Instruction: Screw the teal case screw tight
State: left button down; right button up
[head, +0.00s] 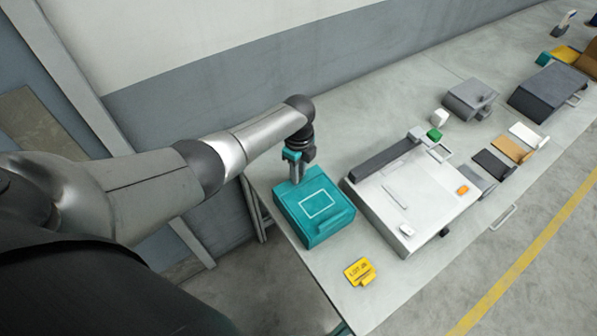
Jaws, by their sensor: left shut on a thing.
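The teal case (333,221) sits on the near left end of the long grey table in the head view. A white outlined rectangle marks its top. My left gripper (296,178) points down at the back edge of the case. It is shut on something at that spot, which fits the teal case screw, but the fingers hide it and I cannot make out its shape. I cannot tell how far in the screw sits. My right gripper is not in view.
A large white-grey device (428,202) stands right of the teal case. A grey box (470,97), a dark box (547,90) and several flat pieces lie farther along. The wall runs behind the table.

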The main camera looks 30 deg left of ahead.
pick_arm(q)
jog(key=shift+m, duration=0.6)
jog(key=c, duration=0.7)
grip_release()
jog(key=shift+r, duration=0.5)
notch_tip(320, 180, up, 14)
jog(key=shift+r+p, duration=0.15)
jog(key=shift+p, duration=0.65)
